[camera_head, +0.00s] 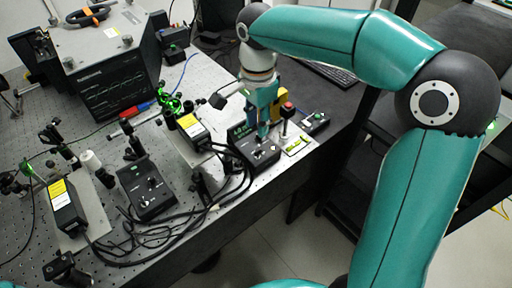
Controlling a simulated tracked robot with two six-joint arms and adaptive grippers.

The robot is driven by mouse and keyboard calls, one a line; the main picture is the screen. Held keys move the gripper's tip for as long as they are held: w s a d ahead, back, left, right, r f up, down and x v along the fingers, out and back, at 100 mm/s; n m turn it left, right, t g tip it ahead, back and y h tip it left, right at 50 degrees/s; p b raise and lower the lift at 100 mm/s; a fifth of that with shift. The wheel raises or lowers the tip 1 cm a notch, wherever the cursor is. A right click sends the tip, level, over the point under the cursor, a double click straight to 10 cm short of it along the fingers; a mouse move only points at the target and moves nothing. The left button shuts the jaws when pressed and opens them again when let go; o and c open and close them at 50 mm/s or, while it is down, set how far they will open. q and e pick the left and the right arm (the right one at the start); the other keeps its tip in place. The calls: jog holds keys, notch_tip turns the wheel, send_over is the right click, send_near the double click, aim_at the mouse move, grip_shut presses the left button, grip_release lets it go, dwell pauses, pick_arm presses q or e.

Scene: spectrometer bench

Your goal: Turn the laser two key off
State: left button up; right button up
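A black laser control box (257,153) with a small green-lit display stands near the bench's right edge. My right gripper (263,136) points down over this box, its tips at or just above the top. The tips are small here, so I cannot tell whether they are open or touch a key. The key under them is hidden. A second black control box (148,189) with knobs stands further left, clear of the gripper. I cannot read which box is laser two. My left gripper is not in view.
Yellow-labelled laser heads stand by the boxes, one at left (68,204) and one in the middle (193,130). Black cables (205,212) loop across the front. A red-button box (287,109) stands just right of my gripper. A large dark instrument (105,75) fills the back left.

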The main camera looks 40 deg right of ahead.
aim_at(257, 151)
notch_tip(257, 151, down, 10)
jog(key=shift+s+r, duration=0.1)
jog(key=shift+r, duration=0.15)
grip_shut()
jog(key=shift+a, duration=0.1)
